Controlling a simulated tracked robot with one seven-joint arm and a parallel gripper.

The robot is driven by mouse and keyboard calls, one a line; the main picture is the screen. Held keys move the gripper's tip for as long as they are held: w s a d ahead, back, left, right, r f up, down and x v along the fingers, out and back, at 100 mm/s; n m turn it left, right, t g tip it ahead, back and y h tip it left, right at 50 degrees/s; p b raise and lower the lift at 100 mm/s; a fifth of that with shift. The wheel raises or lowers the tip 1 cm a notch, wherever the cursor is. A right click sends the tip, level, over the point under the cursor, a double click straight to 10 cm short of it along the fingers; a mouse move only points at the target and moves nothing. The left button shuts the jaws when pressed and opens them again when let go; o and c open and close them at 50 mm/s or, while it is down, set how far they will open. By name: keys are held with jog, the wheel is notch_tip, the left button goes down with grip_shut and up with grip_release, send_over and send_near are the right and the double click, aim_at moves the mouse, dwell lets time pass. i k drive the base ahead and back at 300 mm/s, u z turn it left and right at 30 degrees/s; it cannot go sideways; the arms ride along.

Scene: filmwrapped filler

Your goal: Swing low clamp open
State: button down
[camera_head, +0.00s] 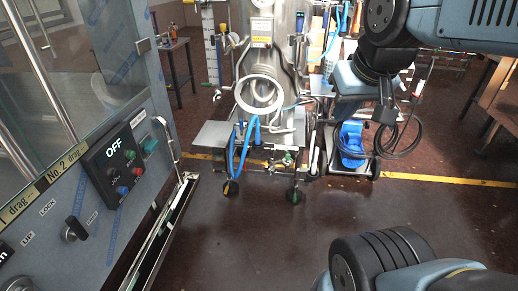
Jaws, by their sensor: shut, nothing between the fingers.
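No part is clearly recognisable as the low clamp. The filler cabinet (108,226) stands at the left, with blue-printed film on its glass and front. A dark control box (118,163) reading "OFF" is on it, with a black knob (75,229) below, near "LOCK" and "FREE" labels. A bent steel bar (168,140) stands at the cabinet's right edge. My gripper (386,114) appears as a small dark end pointing down at the upper right, apart from the cabinet. Its fingers look shut and empty, though small in view.
A steel tank machine (262,82) on a wheeled cart (219,137) stands at centre back, with blue hoses. A blue wheeled unit (351,143) with black cable is behind my gripper. A work table (502,99) is at far right. The dark floor (255,235) in front is clear.

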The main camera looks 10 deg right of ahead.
aim_at(274, 169)
jog(key=u, duration=0.05)
jog(key=i, duration=1)
jog(key=z, duration=0.05)
